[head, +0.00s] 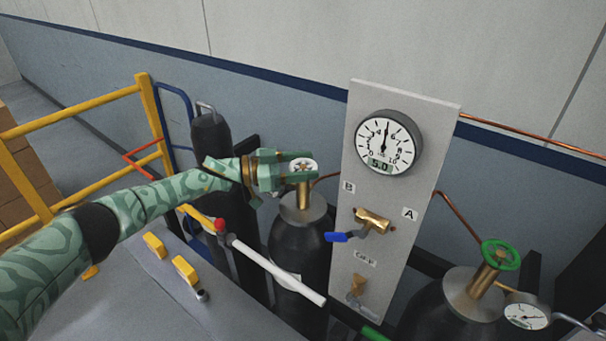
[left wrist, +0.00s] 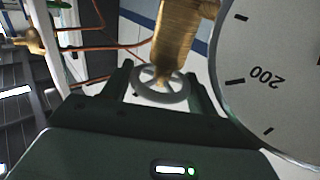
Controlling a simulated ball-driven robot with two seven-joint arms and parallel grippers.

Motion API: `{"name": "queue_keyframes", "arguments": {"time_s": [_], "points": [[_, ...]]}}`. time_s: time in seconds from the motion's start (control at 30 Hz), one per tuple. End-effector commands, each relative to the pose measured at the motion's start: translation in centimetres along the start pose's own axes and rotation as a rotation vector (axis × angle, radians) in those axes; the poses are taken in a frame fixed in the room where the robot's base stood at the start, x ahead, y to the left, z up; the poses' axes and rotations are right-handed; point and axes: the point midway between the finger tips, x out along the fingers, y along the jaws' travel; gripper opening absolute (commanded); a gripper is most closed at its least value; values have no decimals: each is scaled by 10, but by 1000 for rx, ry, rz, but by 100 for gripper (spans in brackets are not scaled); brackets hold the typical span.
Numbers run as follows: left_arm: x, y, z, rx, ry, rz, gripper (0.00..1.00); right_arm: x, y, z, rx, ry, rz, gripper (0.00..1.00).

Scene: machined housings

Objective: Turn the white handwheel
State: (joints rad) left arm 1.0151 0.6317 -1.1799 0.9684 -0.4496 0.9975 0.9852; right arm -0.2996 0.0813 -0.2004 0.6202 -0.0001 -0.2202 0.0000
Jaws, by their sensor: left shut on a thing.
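The white handwheel (head: 304,165) sits on top of the brass valve of a dark gas cylinder (head: 300,240) in the middle of the head view. In the left wrist view the handwheel (left wrist: 161,85) shows as a pale spoked ring with the brass valve body (left wrist: 180,38) behind it. My left gripper (head: 298,164) comes in from the left and is shut on the handwheel, with one finger on either side of the rim. It also shows in the left wrist view (left wrist: 160,84). My right gripper is not in view.
A panel (head: 378,90) with a round gauge (head: 387,143), a brass valve with a blue lever (head: 337,237) and labels A and B stands to the right. A second cylinder carries a green handwheel (head: 501,255). A yellow railing (head: 75,105) stands left.

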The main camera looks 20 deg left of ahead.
Motion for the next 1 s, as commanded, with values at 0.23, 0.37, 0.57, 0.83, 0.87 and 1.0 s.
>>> {"name": "queue_keyframes", "arguments": {"time_s": [0.23,0.37,0.57,0.83,0.87,1.0], "points": [[0,0,0,1,-1,26,36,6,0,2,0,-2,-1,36],[0,0,-1,1,0,28,36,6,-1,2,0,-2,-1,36],[0,0,-1,1,1,28,62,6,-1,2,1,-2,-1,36],[1,0,-1,1,1,28,81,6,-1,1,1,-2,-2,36],[1,0,-1,1,1,28,81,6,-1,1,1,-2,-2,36],[-5,0,0,0,0,27,81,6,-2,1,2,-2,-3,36]]}}
